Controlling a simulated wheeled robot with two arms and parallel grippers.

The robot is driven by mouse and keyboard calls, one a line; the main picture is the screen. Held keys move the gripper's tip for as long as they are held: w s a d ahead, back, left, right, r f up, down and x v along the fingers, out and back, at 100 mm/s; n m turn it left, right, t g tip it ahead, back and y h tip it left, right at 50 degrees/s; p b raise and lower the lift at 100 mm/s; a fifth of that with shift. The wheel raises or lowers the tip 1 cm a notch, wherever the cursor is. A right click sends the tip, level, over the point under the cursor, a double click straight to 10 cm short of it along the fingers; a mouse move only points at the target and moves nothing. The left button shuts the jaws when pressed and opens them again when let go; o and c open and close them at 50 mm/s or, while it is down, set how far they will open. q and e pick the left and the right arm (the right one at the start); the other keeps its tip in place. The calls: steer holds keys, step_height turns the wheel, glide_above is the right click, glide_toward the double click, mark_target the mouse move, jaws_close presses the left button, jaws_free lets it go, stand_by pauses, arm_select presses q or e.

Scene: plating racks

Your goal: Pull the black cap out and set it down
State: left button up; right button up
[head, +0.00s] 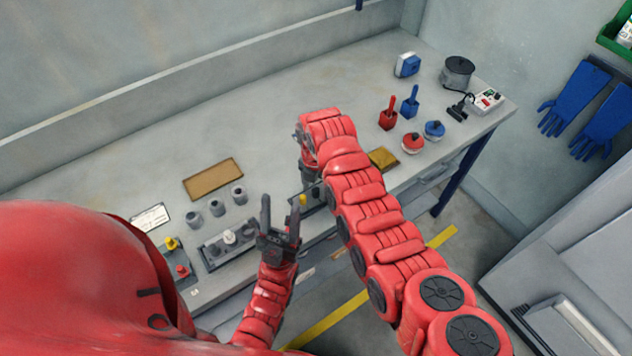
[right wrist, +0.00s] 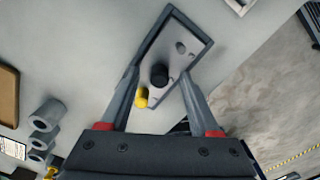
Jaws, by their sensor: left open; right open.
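The black cap (right wrist: 160,76) stands in a narrow grey rack (right wrist: 205,42) in the right wrist view, between a yellow cap (right wrist: 141,98) and an empty-looking hole. My right gripper (right wrist: 159,80) is open, its fingers on either side of the black cap; contact cannot be told. In the head view my right gripper (head: 310,180) points down over the bench by this rack; the yellow cap (head: 303,200) shows, but the black cap is hidden. My left gripper (head: 280,225) is open and empty near the bench's front edge, left of the rack.
Another rack (head: 212,253) with light pieces, several grey cylinders (head: 216,207) and a brown tray (head: 213,180) lie to the left.

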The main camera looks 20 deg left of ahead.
mark_target(316, 189)
steer(key=shift+c, duration=0.3)
jaws_close()
steer(key=c, duration=0.6)
jaws_free()
jaws_close()
steer(key=shift+r+p, duration=0.95)
steer(key=shift+r, duration=1.2)
